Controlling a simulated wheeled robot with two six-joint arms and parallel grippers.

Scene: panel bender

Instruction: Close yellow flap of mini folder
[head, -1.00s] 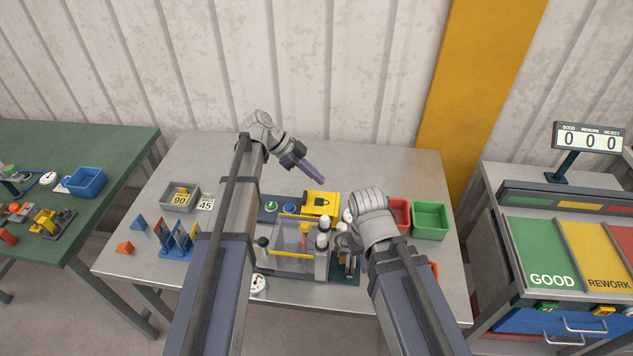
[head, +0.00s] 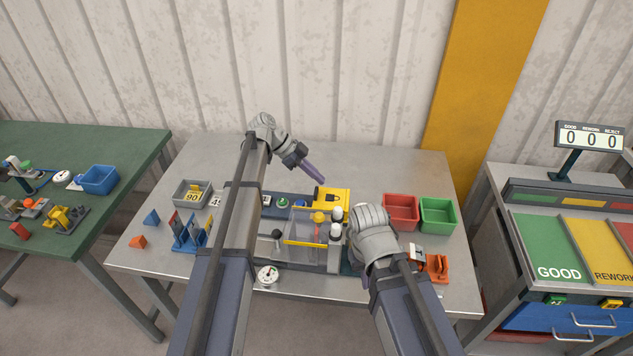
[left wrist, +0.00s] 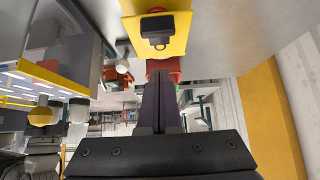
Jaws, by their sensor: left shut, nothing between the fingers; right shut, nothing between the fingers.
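The mini folder stands mid-table with a clear guard (head: 302,226) edged by a yellow bar (head: 306,242). Behind it to the right is a yellow panel (head: 340,194) with a dark lock-shaped mark. I cannot tell which yellow part is the flap. My left gripper (head: 322,180) is shut and empty, its tip near the panel's back left corner. In the left wrist view its shut fingers (left wrist: 158,100) point towards the yellow panel (left wrist: 178,38); contact cannot be told. My right gripper (head: 365,283) is shut at the folder's right side, mostly hidden by its wrist.
Red (head: 401,207) and green (head: 438,212) bins stand at the right. A grey tray (head: 181,200) and a blue rack (head: 188,240) stand at the left. A round gauge (head: 267,275) lies at the front. The table's back left is clear.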

